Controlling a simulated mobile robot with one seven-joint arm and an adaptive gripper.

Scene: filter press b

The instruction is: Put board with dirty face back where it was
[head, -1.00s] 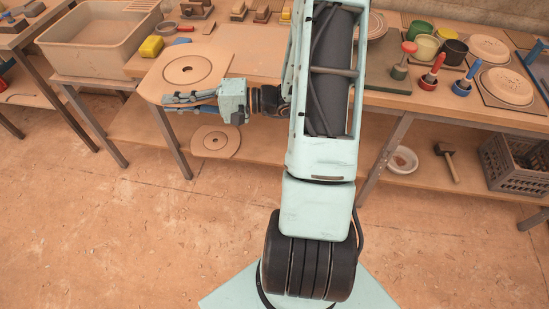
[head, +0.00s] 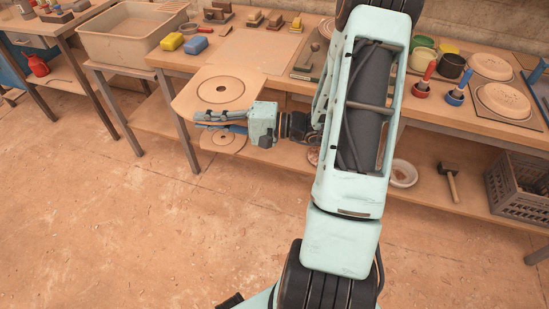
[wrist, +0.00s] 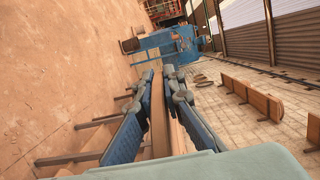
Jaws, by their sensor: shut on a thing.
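A tan board (head: 190,96) with a ring mark and a dark central hole shows in the head view, in front of the table's edge. My gripper (head: 200,122) is shut on its lower edge, and the board leans up and away from the fingers. In the wrist view the fingers (wrist: 162,85) close on both sides of the board (wrist: 158,125), which shows edge-on. I cannot tell which face is dirty. A second disc-marked board (head: 223,140) is on the lower shelf, partly hidden by my gripper.
A beige tub (head: 130,40) stands at left. Coloured pots and round plates (head: 505,100) are at right. A crate (head: 517,183) and a mallet (head: 449,180) are on the shelf.

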